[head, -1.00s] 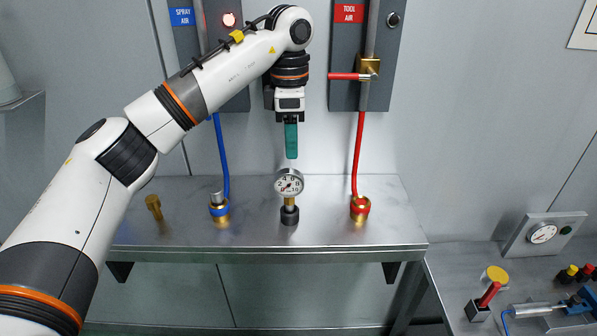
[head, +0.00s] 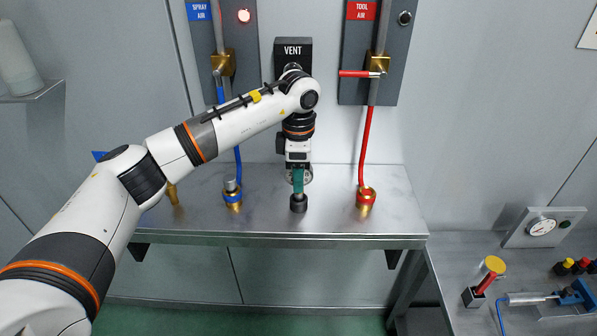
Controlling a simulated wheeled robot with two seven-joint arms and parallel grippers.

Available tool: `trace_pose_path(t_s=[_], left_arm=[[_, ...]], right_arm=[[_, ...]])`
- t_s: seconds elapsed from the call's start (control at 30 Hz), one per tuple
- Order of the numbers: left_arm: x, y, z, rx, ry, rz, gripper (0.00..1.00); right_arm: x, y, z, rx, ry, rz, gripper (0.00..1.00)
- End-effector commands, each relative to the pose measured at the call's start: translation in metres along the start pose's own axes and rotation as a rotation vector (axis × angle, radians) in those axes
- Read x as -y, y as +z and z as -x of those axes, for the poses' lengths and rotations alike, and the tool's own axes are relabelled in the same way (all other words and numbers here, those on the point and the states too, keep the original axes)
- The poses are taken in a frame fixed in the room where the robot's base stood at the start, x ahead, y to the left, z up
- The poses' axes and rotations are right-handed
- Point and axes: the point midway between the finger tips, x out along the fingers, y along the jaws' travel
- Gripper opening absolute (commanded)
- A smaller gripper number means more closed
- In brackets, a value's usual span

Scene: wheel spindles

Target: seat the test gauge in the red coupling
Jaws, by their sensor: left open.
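The test gauge (head: 309,175) stands upright in a black holder (head: 299,203) on the metal shelf; its dial is mostly hidden behind my left gripper. My left gripper (head: 298,188) points straight down with its green fingers in front of the gauge, open. Whether the fingers lie around the gauge or only in front of it, I cannot tell. The red coupling (head: 366,198) is on the same shelf to the right, a brass fitting with a red ring, joined to the red hose (head: 366,145) from the tool air panel. My right gripper is not in view.
A blue-ringed coupling (head: 233,195) with a metal plug stands left of the gauge, and a brass fitting (head: 173,194) stands further left, partly behind my arm. The shelf (head: 400,205) is clear right of the red coupling. A lower bench (head: 450,270) with tools is at right.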

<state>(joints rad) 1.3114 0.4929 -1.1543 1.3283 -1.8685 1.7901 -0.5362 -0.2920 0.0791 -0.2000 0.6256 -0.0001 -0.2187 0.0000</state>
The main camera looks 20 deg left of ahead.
Motion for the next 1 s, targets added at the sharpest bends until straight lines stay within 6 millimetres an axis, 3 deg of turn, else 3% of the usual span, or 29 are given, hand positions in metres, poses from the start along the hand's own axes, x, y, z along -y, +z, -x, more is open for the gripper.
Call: trace_pose_path(t_s=[0.27, 0.57, 0.83, 1.0], left_arm=[[0.000, 0.000, -0.004, 0.000, -0.001, 0.000, 0.48], [0.000, 0.000, -0.004, 0.000, -0.001, 0.000, 0.00], [0.001, 0.000, -0.001, -0.001, -0.002, 0.001, 0.00], [0.001, -0.001, 0.021, -0.002, -0.007, 0.000, 0.00]], right_arm=[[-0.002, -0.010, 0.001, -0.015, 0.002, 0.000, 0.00], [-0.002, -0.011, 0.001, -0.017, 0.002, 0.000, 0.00], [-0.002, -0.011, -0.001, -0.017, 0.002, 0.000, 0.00], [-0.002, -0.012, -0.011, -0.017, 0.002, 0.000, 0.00]])
